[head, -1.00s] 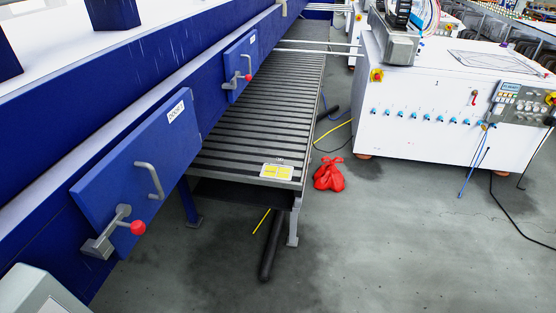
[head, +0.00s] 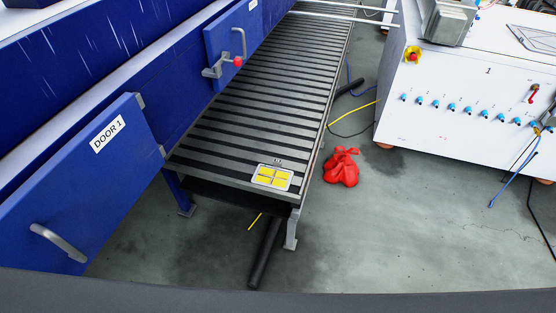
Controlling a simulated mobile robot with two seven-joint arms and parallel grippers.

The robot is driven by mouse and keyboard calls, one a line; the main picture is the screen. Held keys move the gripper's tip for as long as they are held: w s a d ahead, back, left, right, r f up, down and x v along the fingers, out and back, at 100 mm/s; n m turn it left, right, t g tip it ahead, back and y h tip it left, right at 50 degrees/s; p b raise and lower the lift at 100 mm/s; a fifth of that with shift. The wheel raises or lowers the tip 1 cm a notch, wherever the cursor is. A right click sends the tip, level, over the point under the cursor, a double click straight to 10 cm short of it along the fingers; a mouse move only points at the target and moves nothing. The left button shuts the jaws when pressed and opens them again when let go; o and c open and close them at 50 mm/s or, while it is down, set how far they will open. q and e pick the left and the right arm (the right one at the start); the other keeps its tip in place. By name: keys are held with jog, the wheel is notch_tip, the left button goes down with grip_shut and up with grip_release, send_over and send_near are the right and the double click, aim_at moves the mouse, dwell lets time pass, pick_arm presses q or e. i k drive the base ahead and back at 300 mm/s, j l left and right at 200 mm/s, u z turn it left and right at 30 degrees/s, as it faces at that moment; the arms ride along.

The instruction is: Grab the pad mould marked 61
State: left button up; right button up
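A small pale tray with yellow pads (head: 272,177) lies flat on the near end of the slatted roller conveyor (head: 255,110). A tiny dark label shows at its far edge, but I cannot read its number. It is the only mould-like thing I can make out on the conveyor. Neither of my grippers is in view, and nothing touches the tray.
A blue machine with a door marked DOOR 1 (head: 80,190) runs along the left, and a second blue door (head: 232,45) is farther back. A red bag (head: 341,166) lies on the floor right of the conveyor. A white cabinet (head: 470,90) stands at right. Floor between is mostly clear.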

aim_at(276, 177)
jog(key=i+l+u, duration=0.1)
jog(key=i+l, duration=0.3)
jog(key=i, duration=0.2)
jog(key=i+l, duration=0.45)
jog(key=i, duration=0.15)
jog(key=i+j+u, duration=0.05)
